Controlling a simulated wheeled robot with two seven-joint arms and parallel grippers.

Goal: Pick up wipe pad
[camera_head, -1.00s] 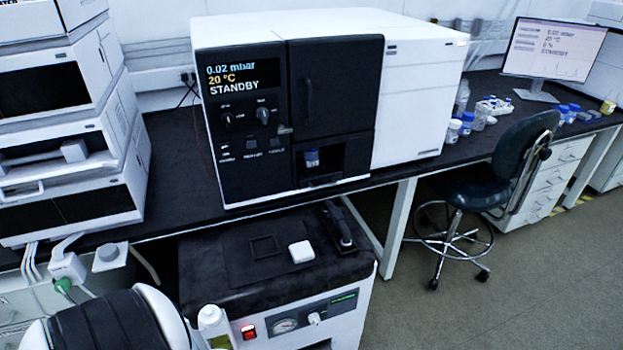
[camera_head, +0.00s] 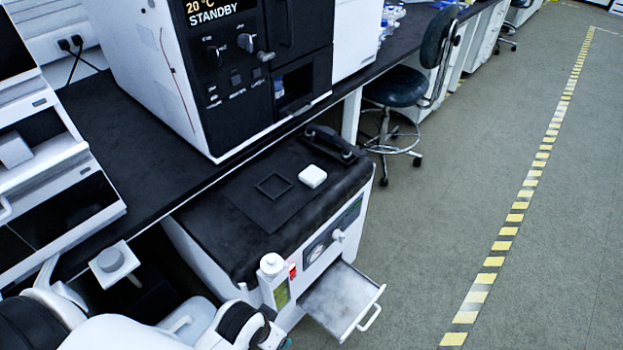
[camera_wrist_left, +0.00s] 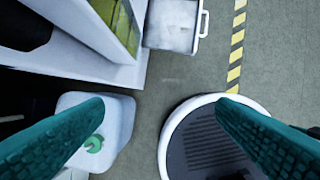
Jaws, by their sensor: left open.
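The wipe pad is most likely the small white rounded square pad (camera_head: 313,176). It lies flat on the black top of the pump unit (camera_head: 232,238) in the head view, to the right of a thin black square frame (camera_head: 274,186). My left arm comes in at the bottom left of the head view, with its end low in front of the pump unit, well apart from the pad. In the left wrist view the teal fingers of my left gripper (camera_wrist_left: 160,103) are spread with nothing between them. The pad does not show there. My right gripper is not in view.
An open metal drawer (camera_head: 335,299) juts from the pump's front and also shows in the wrist view (camera_wrist_left: 172,26). A white-capped bottle (camera_head: 273,280) stands at the front corner. A black handle-like part (camera_head: 332,142) lies behind the pad. Open floor lies right.

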